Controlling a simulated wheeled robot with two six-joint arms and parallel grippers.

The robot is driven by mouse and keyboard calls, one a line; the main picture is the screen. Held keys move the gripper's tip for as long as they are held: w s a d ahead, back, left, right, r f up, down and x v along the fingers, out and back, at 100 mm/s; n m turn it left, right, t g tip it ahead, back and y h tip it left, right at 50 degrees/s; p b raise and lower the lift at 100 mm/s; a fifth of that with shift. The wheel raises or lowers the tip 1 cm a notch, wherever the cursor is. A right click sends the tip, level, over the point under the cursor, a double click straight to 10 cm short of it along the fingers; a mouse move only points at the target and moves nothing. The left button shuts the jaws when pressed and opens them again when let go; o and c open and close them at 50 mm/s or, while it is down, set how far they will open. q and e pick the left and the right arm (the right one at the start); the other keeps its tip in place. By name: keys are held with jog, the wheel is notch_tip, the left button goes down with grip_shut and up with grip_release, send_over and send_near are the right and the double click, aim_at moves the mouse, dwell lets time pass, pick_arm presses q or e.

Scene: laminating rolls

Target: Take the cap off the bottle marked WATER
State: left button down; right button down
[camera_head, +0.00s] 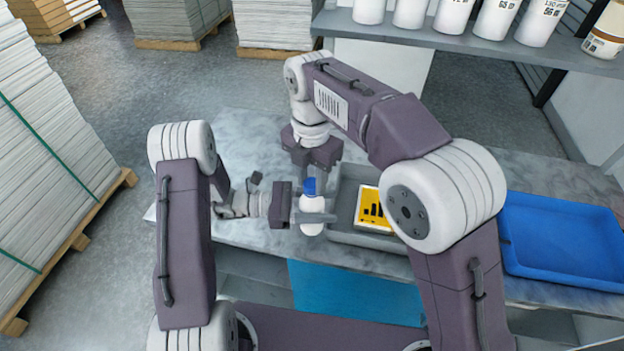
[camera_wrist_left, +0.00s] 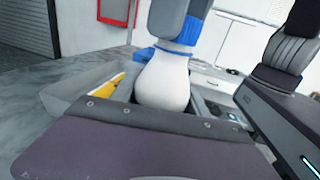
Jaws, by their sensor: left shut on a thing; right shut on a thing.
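A white bottle (camera_head: 312,203) stands upright at the left side of a grey tray, with a blue cap (camera_head: 309,186) at its top. No WATER marking can be read on it. My left gripper (camera_head: 314,217) comes in from the left and is shut around the bottle's body. My right gripper (camera_head: 310,178) reaches down from above and is shut on the cap. In the left wrist view the bottle (camera_wrist_left: 164,82) widens below the blue cap (camera_wrist_left: 178,47), which the right gripper's fingers partly hide. I cannot tell whether the cap is loose on the neck.
The grey tray (camera_head: 345,234) holds a yellow item (camera_head: 370,209) with black bars. A blue tray (camera_head: 565,245) lies at the right of the marble-look table (camera_head: 260,135). A shelf (camera_head: 450,38) with several white containers stands behind. Stacked sheets on pallets (camera_head: 50,150) are at the left.

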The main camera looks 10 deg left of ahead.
aim_at(312, 183)
jog(key=shift+r, duration=0.2)
jog(key=shift+r, duration=0.95)
pick_arm(q)
jog(key=shift+r, duration=0.1)
pick_arm(e)
jog(key=shift+r, duration=2)
